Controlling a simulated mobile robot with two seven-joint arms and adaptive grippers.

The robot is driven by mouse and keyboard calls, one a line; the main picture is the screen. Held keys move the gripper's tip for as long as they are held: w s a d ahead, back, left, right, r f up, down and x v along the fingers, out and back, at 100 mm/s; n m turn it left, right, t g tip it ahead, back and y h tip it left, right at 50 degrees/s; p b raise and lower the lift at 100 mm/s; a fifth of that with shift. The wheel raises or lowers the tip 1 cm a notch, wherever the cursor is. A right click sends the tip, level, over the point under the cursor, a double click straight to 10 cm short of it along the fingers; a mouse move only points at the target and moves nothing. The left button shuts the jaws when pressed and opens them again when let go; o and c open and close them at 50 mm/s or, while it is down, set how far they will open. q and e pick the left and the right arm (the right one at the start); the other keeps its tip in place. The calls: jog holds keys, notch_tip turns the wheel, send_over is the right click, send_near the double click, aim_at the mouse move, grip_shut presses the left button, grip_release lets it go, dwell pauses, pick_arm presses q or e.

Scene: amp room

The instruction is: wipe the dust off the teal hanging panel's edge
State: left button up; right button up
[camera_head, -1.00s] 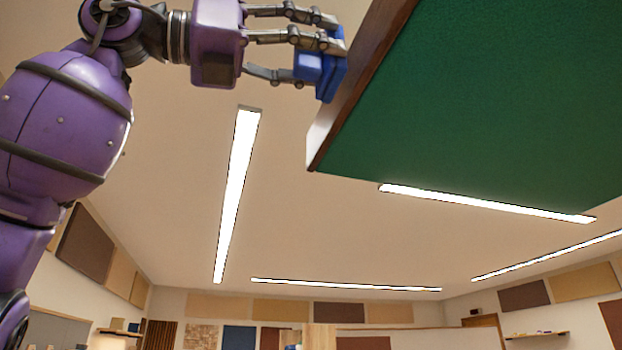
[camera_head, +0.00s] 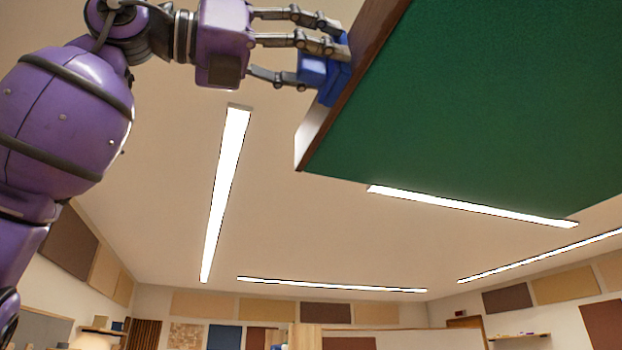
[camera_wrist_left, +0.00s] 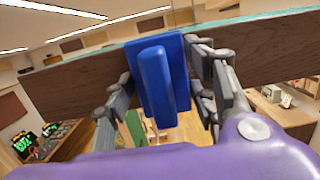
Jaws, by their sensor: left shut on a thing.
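The teal hanging panel (camera_head: 470,100) hangs overhead at the upper right of the head view, with a dark wooden edge (camera_head: 335,118) along its left side. The same wooden edge (camera_wrist_left: 70,83) runs across the left wrist view. My left gripper (camera_head: 325,62) is shut on a blue block-like wiper (camera_head: 312,68). The wiper also shows in the left wrist view (camera_wrist_left: 158,80), between the fingers and against the wooden edge. My right gripper is not in view.
Long ceiling lights (camera_head: 226,170) surround the panel. Wall panels (camera_head: 265,308) line the far walls. In the left wrist view, a desk with lit equipment (camera_wrist_left: 35,138) is at lower left and a wooden cabinet (camera_wrist_left: 275,115) at right. Space below the panel looks clear.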

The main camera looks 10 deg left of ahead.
aim_at(352, 44)
pick_arm(q)
jog(key=shift+s+d, duration=0.55)
jog(key=shift+s, duration=0.35)
jog(key=shift+s+d, duration=0.5)
jog(key=shift+s, duration=0.4)
jog(key=shift+w+d, duration=0.1)
jog(key=shift+w, duration=0.1)
jog(key=shift+w+a, duration=0.55)
jog(key=shift+w, duration=0.3)
jog(key=shift+w+a, duration=0.55)
jog(key=shift+w, duration=0.3)
jog(key=shift+r+v, duration=0.2)
jog(key=shift+v, duration=1.25)
jog(key=shift+r+v, duration=0.25)
jog(key=shift+v, duration=1.2)
jog(key=shift+s, duration=0.15)
